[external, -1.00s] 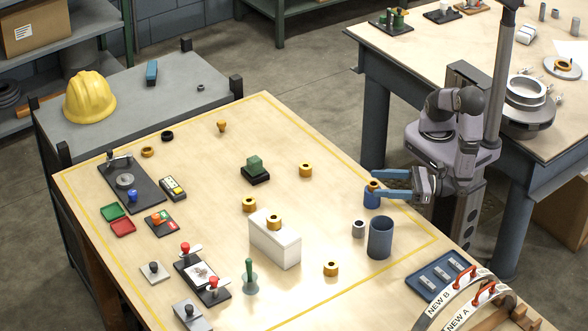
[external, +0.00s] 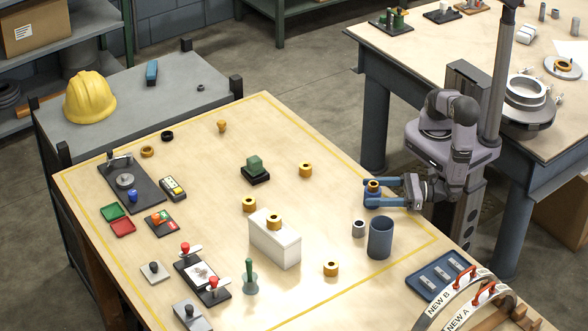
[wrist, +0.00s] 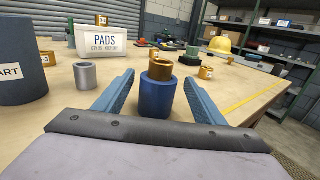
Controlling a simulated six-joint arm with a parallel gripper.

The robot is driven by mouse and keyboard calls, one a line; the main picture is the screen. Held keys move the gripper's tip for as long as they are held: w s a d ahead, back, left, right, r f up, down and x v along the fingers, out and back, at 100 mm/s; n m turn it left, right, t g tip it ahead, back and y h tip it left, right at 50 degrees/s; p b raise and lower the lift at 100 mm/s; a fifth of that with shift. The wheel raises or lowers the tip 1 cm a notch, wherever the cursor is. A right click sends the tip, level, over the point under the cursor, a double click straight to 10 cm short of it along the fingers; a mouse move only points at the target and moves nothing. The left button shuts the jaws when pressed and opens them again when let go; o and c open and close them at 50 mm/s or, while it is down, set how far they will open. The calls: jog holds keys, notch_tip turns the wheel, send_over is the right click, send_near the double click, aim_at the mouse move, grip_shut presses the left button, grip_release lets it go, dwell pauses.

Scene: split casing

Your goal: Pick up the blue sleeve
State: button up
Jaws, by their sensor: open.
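The blue sleeve (wrist: 158,98) stands upright on the table between my gripper's two fingers in the wrist view, with a brass ring (wrist: 160,70) on its top. In the external view the blue sleeve (external: 372,201) is near the right edge of the table, partly hidden by the fingers. My gripper (external: 367,192) reaches in from the right, low and level. It is open, with one blue finger on each side of the sleeve. In the wrist view (wrist: 157,92) gaps show between the sleeve and both fingers.
A grey sleeve (external: 359,229) and a dark blue-grey cup (external: 380,238) stand close by. A white PADS box (external: 275,240) with a brass ring on it is further left. Several brass rings stand about the table.

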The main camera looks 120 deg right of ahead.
aim_at(368, 191)
jog(key=x, duration=0.1)
jog(key=p+x, duration=0.1)
jog(key=x, duration=0.1)
jog(key=shift+w+r+p, duration=0.1)
jog(key=shift+r+p, duration=0.15)
jog(key=shift+p, duration=0.05)
jog(key=shift+w+d+f, duration=0.15)
jog(key=shift+w+d, duration=0.25)
jog(key=shift+w, duration=0.2)
grip_shut()
